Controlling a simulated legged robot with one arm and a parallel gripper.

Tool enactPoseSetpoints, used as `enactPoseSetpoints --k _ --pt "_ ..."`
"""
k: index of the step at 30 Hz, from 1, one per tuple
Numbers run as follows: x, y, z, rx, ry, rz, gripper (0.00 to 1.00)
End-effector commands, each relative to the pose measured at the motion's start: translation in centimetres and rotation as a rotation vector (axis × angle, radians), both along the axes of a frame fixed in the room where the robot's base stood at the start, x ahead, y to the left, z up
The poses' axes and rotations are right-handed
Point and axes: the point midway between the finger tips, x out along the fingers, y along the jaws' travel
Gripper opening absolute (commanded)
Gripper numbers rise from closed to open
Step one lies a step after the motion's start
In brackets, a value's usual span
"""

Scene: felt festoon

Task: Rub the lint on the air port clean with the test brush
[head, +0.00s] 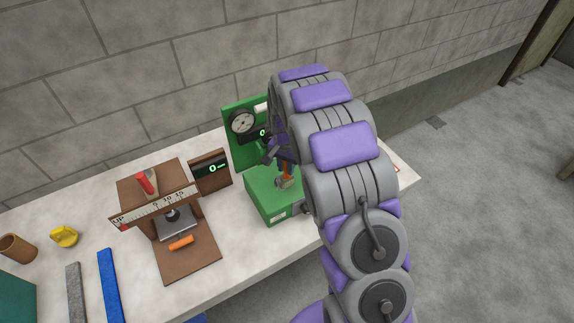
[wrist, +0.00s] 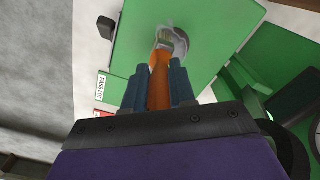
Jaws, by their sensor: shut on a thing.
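My gripper (wrist: 160,88) is shut on the orange handle of the test brush (wrist: 159,75). In the head view my gripper (head: 282,160) is partly hidden by my arm, and the brush (head: 286,172) points down at the top of the green tester. The air port (wrist: 178,40) is a round grey fitting on the green top, and the bristle end of the brush is over it in the wrist view. I cannot tell for sure whether the bristles touch it. Pale wispy lint (wrist: 168,28) seems to show at the port's edge.
The green tester (head: 262,200) has an upright panel with a dial gauge (head: 242,122). A brown press-like device (head: 187,262) with a scale stands to the left, an orange piece on its base. Blue (head: 109,285) and grey strips, a yellow item (head: 65,237) and a brown cup lie further left.

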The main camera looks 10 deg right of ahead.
Motion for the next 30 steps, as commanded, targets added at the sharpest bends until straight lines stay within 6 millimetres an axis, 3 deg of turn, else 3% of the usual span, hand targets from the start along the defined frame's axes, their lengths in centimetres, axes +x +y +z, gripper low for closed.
enactPoseSetpoints --k 12,30 --pt "0.7 -2.0 0.3 -0.001 -0.003 0.000 0.00" --pt "-0.1 0.2 0.1 0.000 -0.002 0.000 0.00"
